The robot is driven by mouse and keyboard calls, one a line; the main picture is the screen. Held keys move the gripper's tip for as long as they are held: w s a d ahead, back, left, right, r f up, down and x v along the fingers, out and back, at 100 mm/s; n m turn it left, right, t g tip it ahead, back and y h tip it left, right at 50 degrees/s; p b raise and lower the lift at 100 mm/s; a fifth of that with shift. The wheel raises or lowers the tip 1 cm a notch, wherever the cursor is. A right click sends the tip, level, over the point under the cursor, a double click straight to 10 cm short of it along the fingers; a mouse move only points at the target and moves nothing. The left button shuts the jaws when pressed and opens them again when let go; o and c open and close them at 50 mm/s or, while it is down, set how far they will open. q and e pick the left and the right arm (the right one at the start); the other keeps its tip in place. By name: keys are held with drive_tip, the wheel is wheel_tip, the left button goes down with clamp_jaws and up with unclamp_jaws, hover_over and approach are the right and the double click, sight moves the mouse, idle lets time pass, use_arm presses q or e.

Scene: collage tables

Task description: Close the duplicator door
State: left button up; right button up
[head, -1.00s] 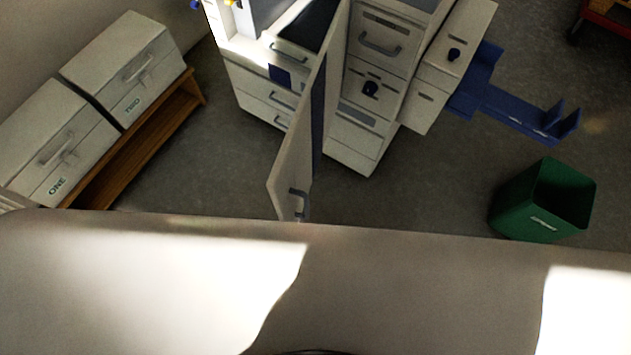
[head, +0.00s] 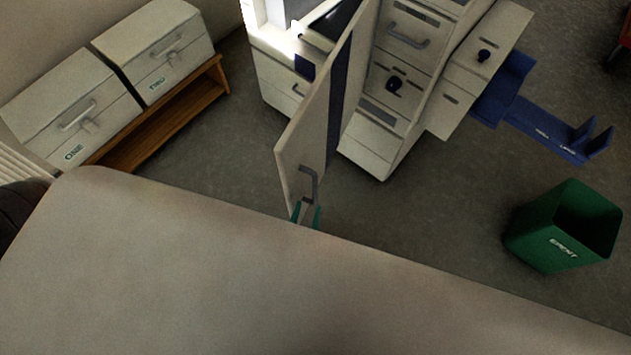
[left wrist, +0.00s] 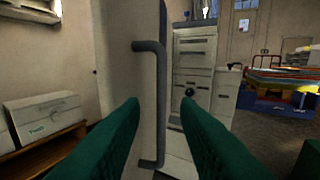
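The duplicator (head: 380,148) is a white machine with drawers and handles, at the top middle of the head view. Its tall pale door (head: 312,125) stands swung open toward me, with a grey bar handle (head: 309,184) near its free edge. My left gripper (head: 306,214), with green fingers, is at the lower end of the handle. In the left wrist view the fingers of my left gripper (left wrist: 160,106) are apart, and the upright handle (left wrist: 160,100) on the door (left wrist: 123,70) appears between them, seemingly just ahead. I see no grip on it. My right gripper is not in view.
Two white boxes marked ONE (head: 72,115) and TWO (head: 155,50) sit on a wooden shelf (head: 165,125) at left. A blue stand (head: 540,128) and green bin (head: 565,228) are at right. Grey floor lies clear between door and bin.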

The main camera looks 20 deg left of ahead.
sight(314, 188)
use_arm(q)
drive_tip(key=w, duration=0.7)
drive_tip(key=shift+w+a, duration=0.1)
drive_tip(key=shift+a, duration=0.3)
clamp_jaws()
